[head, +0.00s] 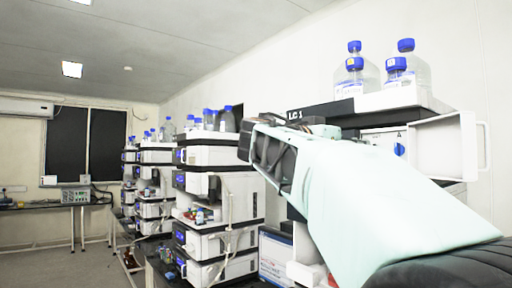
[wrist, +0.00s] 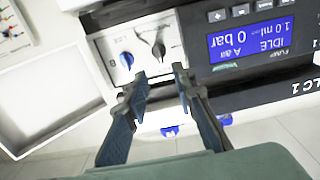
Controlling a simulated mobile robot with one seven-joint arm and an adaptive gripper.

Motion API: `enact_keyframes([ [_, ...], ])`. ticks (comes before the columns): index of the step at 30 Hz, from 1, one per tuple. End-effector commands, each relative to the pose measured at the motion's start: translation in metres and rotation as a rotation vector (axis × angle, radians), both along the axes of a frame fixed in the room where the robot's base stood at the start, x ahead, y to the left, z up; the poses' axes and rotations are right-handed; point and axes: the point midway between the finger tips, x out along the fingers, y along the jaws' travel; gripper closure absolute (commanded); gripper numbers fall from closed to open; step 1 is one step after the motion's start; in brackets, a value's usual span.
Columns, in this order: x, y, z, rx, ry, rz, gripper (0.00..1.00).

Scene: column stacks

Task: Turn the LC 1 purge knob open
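I cannot read which one is marked purge. The blue knob also shows in the head view (head: 399,149); the dark one is hidden there behind my arm. My gripper (wrist: 160,74) is open and empty. Its fingertips lie just below the knobs in the wrist view, apart from both, with the dark knob above the gap.
A white open door (head: 445,145) stands out right of the panel. Its frame (wrist: 48,90) fills the wrist view's left side. A lit display (wrist: 250,38) reads IDLE and 0 bar. Blue-capped bottles (head: 357,75) stand on top. More instrument stacks (head: 215,190) stand left.

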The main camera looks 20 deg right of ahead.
Motion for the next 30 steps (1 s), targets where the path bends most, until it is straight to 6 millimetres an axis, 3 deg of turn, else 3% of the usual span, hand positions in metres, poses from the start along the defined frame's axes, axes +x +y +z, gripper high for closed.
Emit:
enact_keyframes([
  [6, 0.016, -0.042, 0.002, 0.002, 0.003, -0.004, 0.76],
  [12, 0.028, -0.068, 0.001, 0.003, 0.003, -0.001, 0.76],
  [25, 0.033, -0.079, -0.001, 0.002, 0.002, 0.001, 0.76],
  [30, 0.033, -0.079, -0.001, 0.002, 0.002, 0.001, 0.93],
])
